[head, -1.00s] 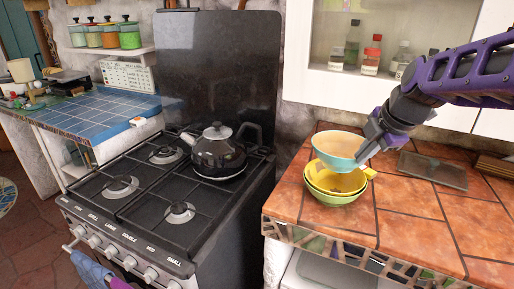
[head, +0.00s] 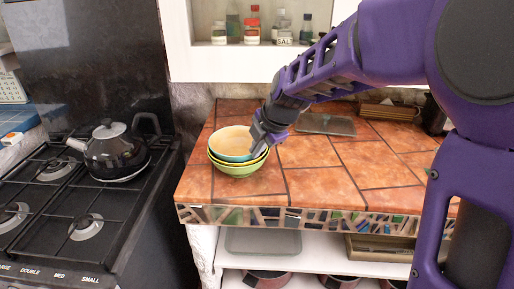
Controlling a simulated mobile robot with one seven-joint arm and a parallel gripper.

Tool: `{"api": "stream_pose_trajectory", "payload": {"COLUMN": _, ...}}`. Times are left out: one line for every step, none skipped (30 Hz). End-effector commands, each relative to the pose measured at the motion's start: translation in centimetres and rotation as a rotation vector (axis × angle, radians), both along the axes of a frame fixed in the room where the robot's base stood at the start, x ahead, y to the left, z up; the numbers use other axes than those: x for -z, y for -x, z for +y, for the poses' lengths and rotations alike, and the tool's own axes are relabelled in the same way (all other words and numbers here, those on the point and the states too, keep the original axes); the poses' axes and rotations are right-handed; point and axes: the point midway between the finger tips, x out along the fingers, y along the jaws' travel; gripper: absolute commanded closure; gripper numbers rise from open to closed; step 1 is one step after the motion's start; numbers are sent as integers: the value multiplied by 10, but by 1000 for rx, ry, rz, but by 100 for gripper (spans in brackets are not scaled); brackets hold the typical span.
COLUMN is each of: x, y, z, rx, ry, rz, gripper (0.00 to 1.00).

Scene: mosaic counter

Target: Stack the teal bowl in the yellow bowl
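The teal bowl (head: 231,156), cream inside, sits nested in the yellow bowl (head: 229,164) near the left end of the tiled counter. The yellow bowl stands in a green bowl (head: 238,172) at the bottom of the stack. My gripper (head: 257,147) is at the right side of the teal bowl's rim, its fingertips at or very near the rim. Its fingers are small and partly overlap in this view, so I cannot tell whether they grip the rim or stand open around it.
A glass tray (head: 325,124) lies behind on the counter (head: 330,170), with a brown box (head: 388,110) at the back. A stove with a black kettle (head: 116,152) stands left. A shelf with bottles (head: 252,28) hangs above. The counter's front middle is clear.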

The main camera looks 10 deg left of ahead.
Motion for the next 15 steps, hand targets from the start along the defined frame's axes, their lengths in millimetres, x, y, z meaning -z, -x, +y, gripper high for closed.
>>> {"api": "stream_pose_trajectory", "payload": {"x": 1, "y": -1, "z": 0, "rx": 1, "ry": 0, "rz": -1, "gripper": 100}}
{"api": "stream_pose_trajectory", "payload": {"x": 2, "y": -1, "z": 0, "rx": 1, "ry": 0, "rz": -1, "gripper": 100}}
{"api": "stream_pose_trajectory", "payload": {"x": 3, "y": -1, "z": 0, "rx": 1, "ry": 0, "rz": -1, "gripper": 100}}
{"api": "stream_pose_trajectory", "payload": {"x": 4, "y": -1, "z": 0, "rx": 1, "ry": 0, "rz": -1, "gripper": 100}}
{"api": "stream_pose_trajectory", "payload": {"x": 5, "y": -1, "z": 0, "rx": 1, "ry": 0, "rz": -1, "gripper": 100}}
{"api": "stream_pose_trajectory", "payload": {"x": 6, "y": -1, "z": 0, "rx": 1, "ry": 0, "rz": -1, "gripper": 100}}
{"api": "stream_pose_trajectory", "payload": {"x": 6, "y": -1, "z": 0, "rx": 1, "ry": 0, "rz": -1, "gripper": 100}}
{"api": "stream_pose_trajectory", "payload": {"x": 7, "y": -1, "z": 0, "rx": 1, "ry": 0, "rz": -1, "gripper": 100}}
{"api": "stream_pose_trajectory", "payload": {"x": 8, "y": -1, "z": -1, "rx": 1, "ry": 0, "rz": -1, "gripper": 100}}
{"api": "stream_pose_trajectory", "payload": {"x": 9, "y": -1, "z": -1, "rx": 1, "ry": 0, "rz": -1, "gripper": 100}}
{"api": "stream_pose_trajectory", "payload": {"x": 10, "y": -1, "z": -1, "rx": 2, "ry": 0, "rz": 0, "gripper": 100}}
{"api": "stream_pose_trajectory", "payload": {"x": 8, "y": 0, "z": -1, "rx": 2, "ry": 1, "rz": 2, "gripper": 88}}
{"api": "stream_pose_trajectory", "payload": {"x": 8, "y": 0, "z": -1, "rx": 2, "ry": 1, "rz": 2, "gripper": 83}}
{"api": "stream_pose_trajectory", "payload": {"x": 9, "y": 0, "z": -1, "rx": 2, "ry": 1, "rz": 3, "gripper": 78}}
{"api": "stream_pose_trajectory", "payload": {"x": 9, "y": 0, "z": -1, "rx": 2, "ry": 1, "rz": 3, "gripper": 70}}
